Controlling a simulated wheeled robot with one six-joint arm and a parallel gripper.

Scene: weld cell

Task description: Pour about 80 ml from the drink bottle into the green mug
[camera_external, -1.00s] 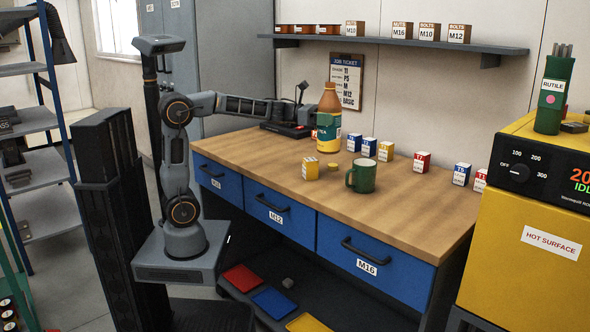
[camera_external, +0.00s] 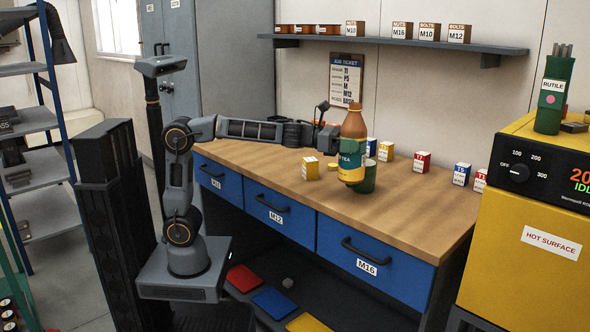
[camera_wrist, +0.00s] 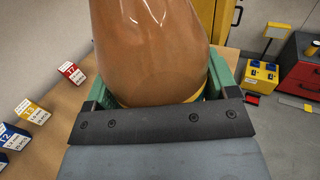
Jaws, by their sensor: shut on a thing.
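The brown drink bottle (camera_external: 353,125), with a green and yellow "TEA" label, is held nearly upright in my gripper (camera_external: 347,147). It appears raised above the workbench. The green mug (camera_external: 369,177) stands on the bench, partly hidden behind the bottle's lower part in the external view. Whether the bottle touches the mug cannot be told. In the wrist view, the bottle (camera_wrist: 150,45) fills the upper middle, between the green fingers of my gripper (camera_wrist: 155,95). The mug is not visible there.
On the wooden workbench (camera_external: 420,215) stand small labelled boxes: a yellow one (camera_external: 310,168) left of the bottle, a red one (camera_external: 422,162) and others behind and right. A yellow round piece (camera_external: 333,167) lies near the bottle. A yellow oven-like unit (camera_external: 530,230) is at right.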

